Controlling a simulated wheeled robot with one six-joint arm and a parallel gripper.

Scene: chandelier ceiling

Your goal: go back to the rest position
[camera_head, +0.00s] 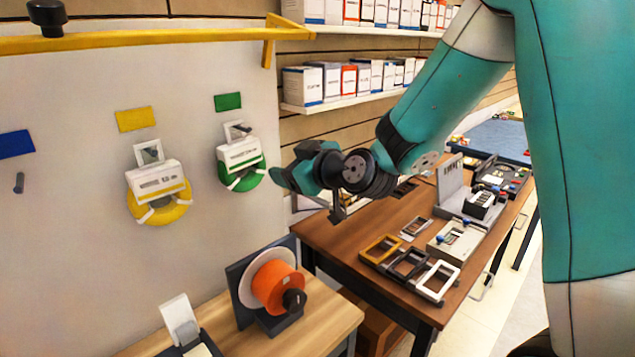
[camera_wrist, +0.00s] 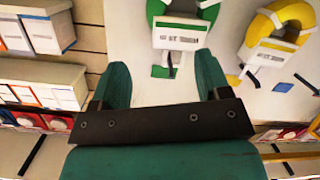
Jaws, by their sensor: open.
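My gripper (camera_wrist: 162,78) shows in the wrist view with its two teal fingers spread apart and nothing between them. In the head view my gripper (camera_head: 283,180) is at the end of my bent arm, in the air just right of the green roll. The green roll (camera_head: 252,182) hangs on the pale wall panel under a green tag, with a white label block on it. The green roll (camera_wrist: 158,12) also shows in the wrist view beyond the fingers. The yellow roll (camera_head: 170,213) hangs to its left, under a yellow tag.
A wooden table (camera_head: 327,235) with small frames and devices stands below my arm. An orange spool (camera_head: 272,285) on a stand sits on a lower bench (camera_head: 322,318). Shelves of boxes (camera_head: 345,80) line the wall behind. A yellow rail (camera_head: 150,40) crosses the panel top.

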